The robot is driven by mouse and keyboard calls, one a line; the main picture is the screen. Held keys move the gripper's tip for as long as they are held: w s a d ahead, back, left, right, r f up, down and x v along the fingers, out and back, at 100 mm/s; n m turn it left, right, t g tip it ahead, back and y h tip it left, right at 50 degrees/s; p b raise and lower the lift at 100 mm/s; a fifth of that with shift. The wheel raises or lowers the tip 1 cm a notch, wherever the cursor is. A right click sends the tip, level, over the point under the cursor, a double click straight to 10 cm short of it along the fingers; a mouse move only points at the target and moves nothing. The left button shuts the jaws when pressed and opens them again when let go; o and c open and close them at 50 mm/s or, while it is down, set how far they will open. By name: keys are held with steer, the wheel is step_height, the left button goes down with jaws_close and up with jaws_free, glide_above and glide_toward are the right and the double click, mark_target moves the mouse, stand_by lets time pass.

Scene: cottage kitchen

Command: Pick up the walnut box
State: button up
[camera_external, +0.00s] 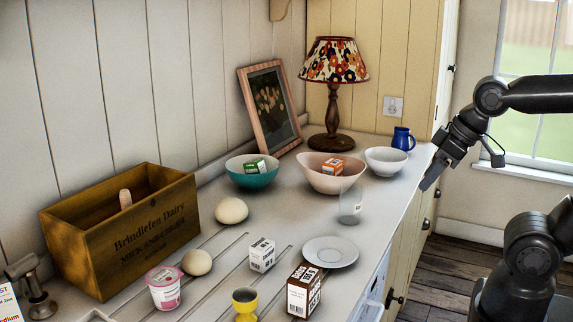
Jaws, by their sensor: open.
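A small upright brown carton (303,290) with white label panels stands at the front of the counter; it may be the walnut box, but its print is too small to read. Other small boxes are a white carton (262,255) on the counter, an orange-and-white box (332,167) in the pink bowl (320,185), and a green box (254,166) in the teal bowl (251,181). My gripper (427,183) is open and empty, pointing down at the counter's right edge, well behind and right of the brown carton.
A white saucer (330,252), a clear glass (351,205), a yellow egg cup (245,304) and a pink-and-white tub (164,289) stand near the cartons. A wooden crate (150,238) fills the left. A white bowl (386,162), blue jug (403,139) and lamp (334,75) stand at the back.

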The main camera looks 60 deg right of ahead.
steer(key=shift+c, duration=0.3)
steer(key=w+d+r, duration=0.2)
steer(key=w+r, duration=0.3)
steer(key=w, duration=0.7)
steer(key=g, duration=0.1)
glide_above(256, 173)
steer(key=s+d, duration=0.2)
steer(key=s, duration=0.1)
steer(key=f, duration=1.2)
steer(key=shift+w+f, duration=0.15)
steer(key=shift+w, duration=0.05)
steer(key=x, duration=1)
steer(key=c, duration=0.9)
